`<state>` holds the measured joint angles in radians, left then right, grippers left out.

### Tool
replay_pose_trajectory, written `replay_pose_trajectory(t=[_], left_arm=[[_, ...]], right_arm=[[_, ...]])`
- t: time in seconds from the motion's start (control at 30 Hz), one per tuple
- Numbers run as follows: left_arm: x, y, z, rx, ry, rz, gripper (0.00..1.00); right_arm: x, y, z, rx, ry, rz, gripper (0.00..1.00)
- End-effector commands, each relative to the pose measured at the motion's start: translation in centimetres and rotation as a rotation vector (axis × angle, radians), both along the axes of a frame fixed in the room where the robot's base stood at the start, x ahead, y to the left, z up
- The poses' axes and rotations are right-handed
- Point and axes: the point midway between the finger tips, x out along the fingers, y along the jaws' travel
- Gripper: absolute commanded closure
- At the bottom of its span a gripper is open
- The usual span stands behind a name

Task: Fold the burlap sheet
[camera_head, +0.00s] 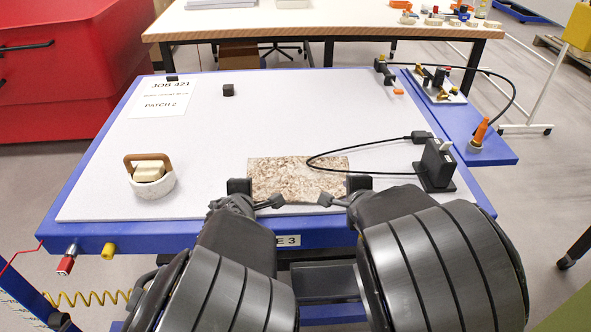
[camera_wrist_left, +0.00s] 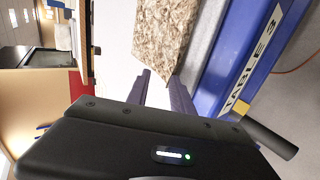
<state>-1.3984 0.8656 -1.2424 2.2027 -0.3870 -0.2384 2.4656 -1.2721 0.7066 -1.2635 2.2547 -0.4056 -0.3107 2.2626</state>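The burlap sheet (camera_head: 298,176), a mottled brown and cream rectangle, lies flat near the table's front edge. It also shows in the left wrist view (camera_wrist_left: 165,32), with a corner close to the fingertips. My left gripper (camera_head: 268,203) is at the sheet's near left corner. In the left wrist view its two fingers (camera_wrist_left: 161,76) stand apart with a gap between them; whether the sheet's corner lies in the gap is unclear. My right gripper (camera_head: 330,200) is at the near right corner; its finger gap is not clear. My arms hide some of the front edge.
Right of the sheet stands a black device (camera_head: 437,165) with a cable looping over the sheet's right part. A white round container with a brown handle (camera_head: 153,184) stands left. A paper sign (camera_head: 162,101) and a black cube (camera_head: 228,90) lie farther back. The table middle is clear.

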Motion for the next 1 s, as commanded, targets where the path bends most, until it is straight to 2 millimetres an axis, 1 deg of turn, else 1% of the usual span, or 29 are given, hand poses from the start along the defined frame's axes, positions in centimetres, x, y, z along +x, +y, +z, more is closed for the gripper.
replay_pose_trajectory(t=[0.03, 0.13, 0.27, 0.37, 0.47, 0.7, 0.9, 1.0], left_arm=[[0.0, 0.0, 0.0, 0.000, 0.000, 0.000, 0.67], [0.0, 0.0, 0.0, 0.000, 0.000, 0.000, 0.60], [-0.1, -0.1, 0.4, -0.001, -0.001, 0.000, 0.60], [-0.5, -0.2, 1.4, -0.005, -0.002, -0.002, 0.60], [-1.1, -0.2, 2.9, -0.007, -0.002, -0.003, 0.60], [-3.6, -0.3, 6.1, -0.003, -0.003, -0.004, 0.60], [-5.4, -0.2, 8.3, 0.000, -0.002, -0.004, 0.60], [-5.9, -0.1, 8.9, -0.001, -0.001, -0.002, 0.60]], right_arm=[[0.0, 0.0, 0.0, 0.000, 0.000, 0.000, 0.67], [0.0, 0.0, 0.0, 0.000, 0.000, 0.000, 0.60], [-0.1, 0.0, 0.4, 0.001, -0.002, -0.001, 0.60], [-0.5, 0.1, 1.4, 0.006, -0.003, 0.001, 0.60], [-1.0, 0.3, 2.9, 0.007, -0.005, 0.003, 0.60], [-3.6, 0.3, 6.2, 0.000, -0.004, 0.006, 0.60], [-5.4, 0.2, 8.3, -0.001, -0.003, 0.004, 0.60], [-5.9, 0.1, 8.9, 0.000, -0.001, 0.002, 0.60]])
